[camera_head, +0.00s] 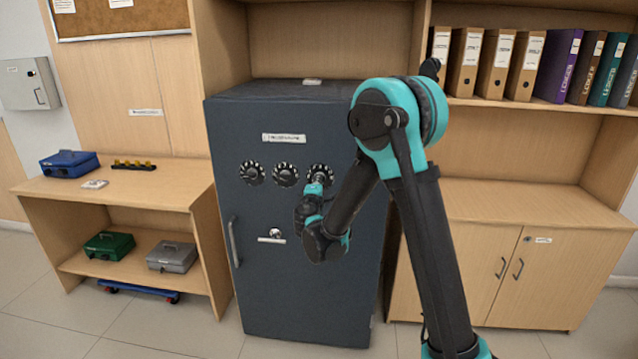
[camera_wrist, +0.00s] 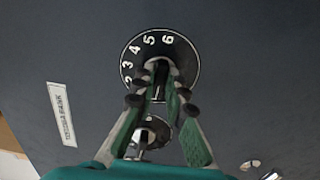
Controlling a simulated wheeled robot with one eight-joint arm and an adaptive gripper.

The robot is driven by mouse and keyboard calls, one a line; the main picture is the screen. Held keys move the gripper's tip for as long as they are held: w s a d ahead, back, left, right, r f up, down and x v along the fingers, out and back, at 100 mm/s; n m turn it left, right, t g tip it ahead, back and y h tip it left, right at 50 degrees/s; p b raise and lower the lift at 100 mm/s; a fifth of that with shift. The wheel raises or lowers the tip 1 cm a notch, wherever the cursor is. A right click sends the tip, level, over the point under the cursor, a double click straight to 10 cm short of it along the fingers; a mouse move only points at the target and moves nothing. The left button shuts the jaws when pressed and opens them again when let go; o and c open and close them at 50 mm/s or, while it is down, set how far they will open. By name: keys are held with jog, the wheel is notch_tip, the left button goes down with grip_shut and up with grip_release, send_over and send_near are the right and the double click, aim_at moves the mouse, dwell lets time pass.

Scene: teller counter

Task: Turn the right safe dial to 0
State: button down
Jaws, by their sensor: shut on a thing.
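The right safe dial (camera_head: 321,170) is the rightmost of three black dials in a row on the dark grey safe (camera_head: 285,315). In the wrist view its round black face (camera_wrist: 160,48) shows the white numbers 2, 3, 4, 5 and 6. The other numbers are hidden by my fingers. My gripper (camera_head: 316,186) reaches the dial from the front. Its green-lined fingers (camera_wrist: 160,80) are shut on the dial's knob (camera_wrist: 160,72). Which number the knob points to cannot be told.
The middle dial (camera_head: 286,175) and left dial (camera_head: 251,173) sit close beside it. A silver handle (camera_head: 273,237) is below the dials, and a long grey pull bar (camera_head: 234,241) is at the safe's left edge. A label plate (camera_head: 284,138) is above.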

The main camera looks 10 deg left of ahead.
jog(key=c, duration=1.6)
grip_release()
jog(key=shift+o, duration=0.2)
jog(key=shift+s, duration=0.1)
jog(key=s, duration=1.1)
jog(key=shift+s+a, duration=0.2)
jog(key=shift+s, duration=0.2)
